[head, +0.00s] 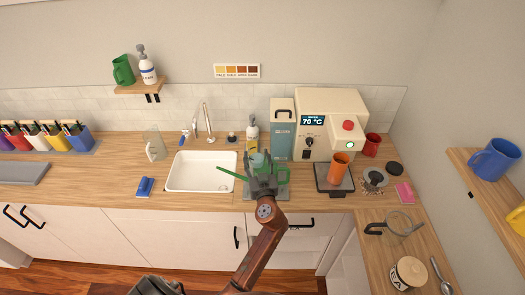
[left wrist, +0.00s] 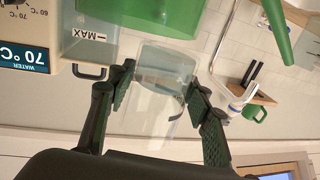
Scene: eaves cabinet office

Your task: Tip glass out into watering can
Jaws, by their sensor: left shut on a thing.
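My left gripper (head: 262,172) is over the counter right of the sink, shut on a clear glass. The glass (left wrist: 160,90) shows between both fingers in the left wrist view, which is upside down. In the head view the gripper mostly hides it. The green watering can stands just beneath and behind the gripper; its spout (head: 230,175) points left. In the left wrist view the green can body (left wrist: 155,14) is at the top edge, close to the glass. I cannot tell the glass's exact tilt or what is in it. My right gripper is not identifiable in view.
A white sink (head: 190,184) lies left of the can. A water machine (head: 325,108) with an orange cup (head: 338,166) stands to the right. A clear jug (head: 153,144) and blue brush (head: 145,187) are left of the sink. A soap bottle (head: 252,130) is behind.

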